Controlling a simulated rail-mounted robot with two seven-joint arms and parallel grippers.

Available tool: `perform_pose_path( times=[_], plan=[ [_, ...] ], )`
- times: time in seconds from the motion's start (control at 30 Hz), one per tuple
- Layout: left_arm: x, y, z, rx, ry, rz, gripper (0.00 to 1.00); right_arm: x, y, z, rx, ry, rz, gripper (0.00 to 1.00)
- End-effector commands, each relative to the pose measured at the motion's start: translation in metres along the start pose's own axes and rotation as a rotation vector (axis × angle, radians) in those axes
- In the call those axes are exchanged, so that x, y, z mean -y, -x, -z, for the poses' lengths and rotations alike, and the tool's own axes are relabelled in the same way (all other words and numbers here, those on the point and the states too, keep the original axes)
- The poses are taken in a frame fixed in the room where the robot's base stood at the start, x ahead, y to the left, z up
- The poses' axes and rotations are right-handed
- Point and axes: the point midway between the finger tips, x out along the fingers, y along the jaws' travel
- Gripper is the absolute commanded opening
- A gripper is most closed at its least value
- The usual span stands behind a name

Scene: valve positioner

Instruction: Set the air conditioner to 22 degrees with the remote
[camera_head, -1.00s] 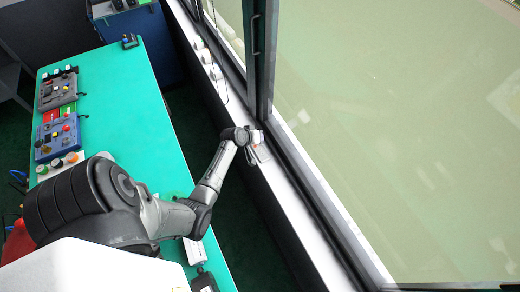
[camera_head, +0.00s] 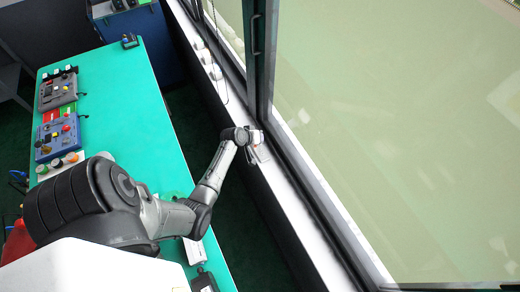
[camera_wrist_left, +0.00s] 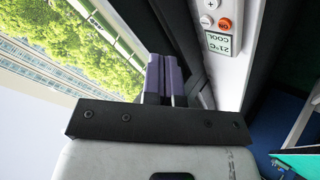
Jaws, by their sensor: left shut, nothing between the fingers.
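The remote (camera_wrist_left: 222,26) is white and shows at the upper right in the left wrist view, lying upside down in the picture. Its green display (camera_wrist_left: 219,43) reads 21°C COOL. Beside the display are an orange button (camera_wrist_left: 225,24) and a round white button (camera_wrist_left: 206,20); another button is partly cut off at the top edge. My left gripper (camera_wrist_left: 165,62) is shut and empty, its purple-grey fingers to the left of the remote and apart from it in the picture. In the head view my left gripper (camera_head: 260,149) is over the window ledge. My right gripper is not in view.
The window frame (camera_head: 264,60) and glass stand close to my left gripper. The white ledge (camera_head: 300,220) runs along the window, with small white items (camera_head: 205,56) farther up. A green table (camera_head: 130,90) with control boxes (camera_head: 58,135) stands left, across a dark gap.

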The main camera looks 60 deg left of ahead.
Motion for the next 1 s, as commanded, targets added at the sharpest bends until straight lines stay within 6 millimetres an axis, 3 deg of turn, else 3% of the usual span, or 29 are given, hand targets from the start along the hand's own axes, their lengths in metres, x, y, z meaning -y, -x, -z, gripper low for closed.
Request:
perform_pose_path(
  times=[0.23, 0.47, 1.0],
  plan=[
    [-0.004, -0.006, -0.004, -0.011, 0.063, 0.059, 0.0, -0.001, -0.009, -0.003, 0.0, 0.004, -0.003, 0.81],
    [-0.011, -0.011, -0.005, -0.096, 0.256, 0.23, 0.0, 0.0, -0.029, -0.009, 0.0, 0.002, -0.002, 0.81],
    [-0.02, 0.021, 0.011, -0.467, 0.677, 0.507, 0.0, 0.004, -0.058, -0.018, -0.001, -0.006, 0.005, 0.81]
  ],
)
